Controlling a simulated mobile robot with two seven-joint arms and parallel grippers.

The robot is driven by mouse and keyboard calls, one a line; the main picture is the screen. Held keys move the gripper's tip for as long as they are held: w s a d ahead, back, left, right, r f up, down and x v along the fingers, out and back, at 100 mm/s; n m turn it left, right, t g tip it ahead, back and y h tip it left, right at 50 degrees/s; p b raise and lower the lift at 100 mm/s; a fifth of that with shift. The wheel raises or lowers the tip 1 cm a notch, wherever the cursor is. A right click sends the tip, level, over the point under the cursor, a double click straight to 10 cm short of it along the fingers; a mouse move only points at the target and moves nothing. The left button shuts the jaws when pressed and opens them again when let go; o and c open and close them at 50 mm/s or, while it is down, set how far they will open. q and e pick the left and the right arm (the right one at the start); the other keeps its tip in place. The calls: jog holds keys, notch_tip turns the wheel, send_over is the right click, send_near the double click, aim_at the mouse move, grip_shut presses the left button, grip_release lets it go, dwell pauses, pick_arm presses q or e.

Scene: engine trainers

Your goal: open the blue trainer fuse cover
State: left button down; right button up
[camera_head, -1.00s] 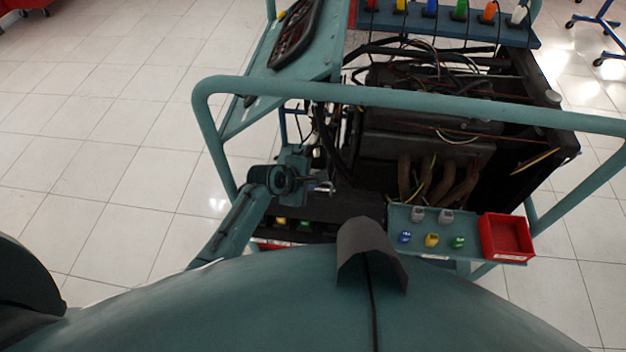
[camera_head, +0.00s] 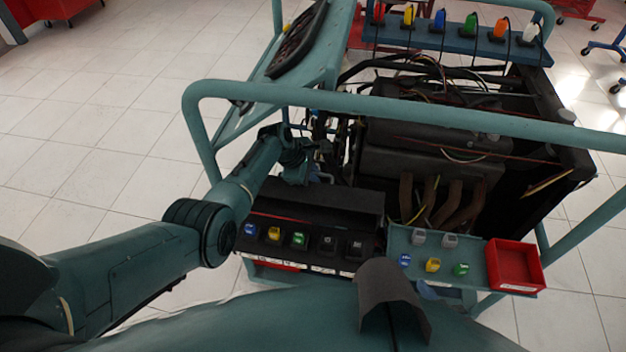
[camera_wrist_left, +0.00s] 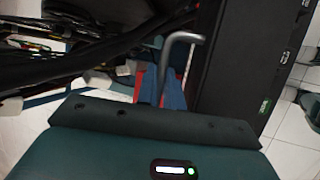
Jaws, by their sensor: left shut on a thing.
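The black fuse box (camera_head: 345,245) sits at the near left of the teal trainer frame, with a row of coloured and black fuses showing. Its dark cover (camera_head: 325,203) appears raised along the back edge; its exact angle is hard to tell. My left gripper (camera_head: 303,172) is at the cover's far left corner. In the left wrist view, my gripper (camera_wrist_left: 170,95) is shut on a grey bent handle (camera_wrist_left: 187,38), and the black fuse box (camera_wrist_left: 232,70) lies to the right. The fingertips are small and partly hidden in the head view. My right gripper is out of view.
A teal tray (camera_head: 420,268) with several fuses and a red bin (camera_head: 514,265) stand right of the box. The teal rail (camera_head: 400,104) crosses above the engine (camera_head: 430,155). A rack of coloured plugs (camera_head: 460,42) is at the back. The floor at left is clear.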

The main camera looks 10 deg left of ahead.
pick_arm(q)
jog(key=shift+w, duration=0.2)
dwell(0.3)
jog(key=c, duration=1.8)
grip_release()
